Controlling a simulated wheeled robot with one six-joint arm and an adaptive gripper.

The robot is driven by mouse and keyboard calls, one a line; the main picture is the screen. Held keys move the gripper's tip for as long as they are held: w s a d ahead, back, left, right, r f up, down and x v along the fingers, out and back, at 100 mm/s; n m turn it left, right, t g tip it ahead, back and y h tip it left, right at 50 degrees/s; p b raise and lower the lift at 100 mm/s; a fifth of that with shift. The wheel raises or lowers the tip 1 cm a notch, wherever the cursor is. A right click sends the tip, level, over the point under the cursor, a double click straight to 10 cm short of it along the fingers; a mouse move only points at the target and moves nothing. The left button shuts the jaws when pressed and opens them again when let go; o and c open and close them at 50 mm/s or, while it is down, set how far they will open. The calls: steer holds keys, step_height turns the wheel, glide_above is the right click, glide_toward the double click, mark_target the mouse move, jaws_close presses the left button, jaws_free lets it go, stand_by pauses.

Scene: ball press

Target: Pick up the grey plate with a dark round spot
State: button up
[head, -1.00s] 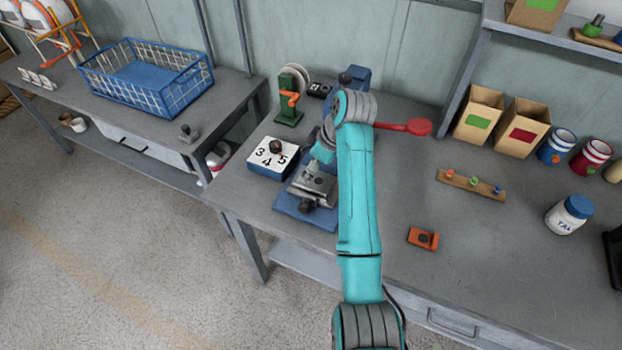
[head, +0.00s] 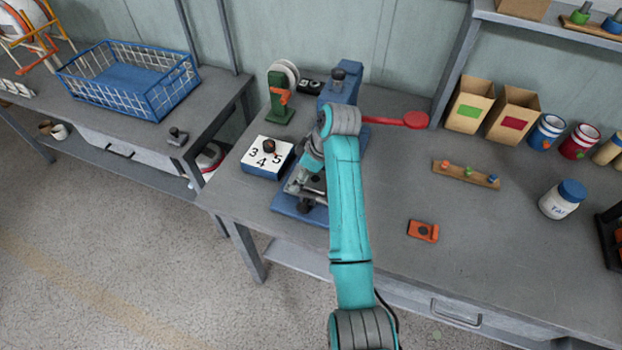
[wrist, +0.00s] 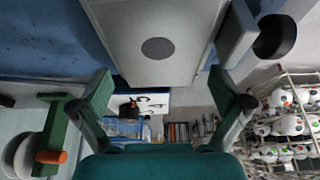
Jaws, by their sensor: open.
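The grey plate with a dark round spot (wrist: 150,22) fills the upper middle of the wrist view, beyond my fingers. My gripper (wrist: 168,95) is open, with one finger on each side of the picture and nothing between them. In the head view my gripper (head: 300,183) is low over the front of the blue press (head: 285,203). My arm and gripper hide most of the plate there. I cannot tell whether a finger touches it.
A box with numbers and a knob (head: 262,160) stands left of the press, and a green stand with an orange crank (head: 281,100) behind it. The red lever (head: 412,120) sticks out right. An orange block (head: 423,231) lies on open bench at right.

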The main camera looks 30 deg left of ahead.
steer(key=shift+f, duration=0.1)
steer(key=c, duration=1.5)
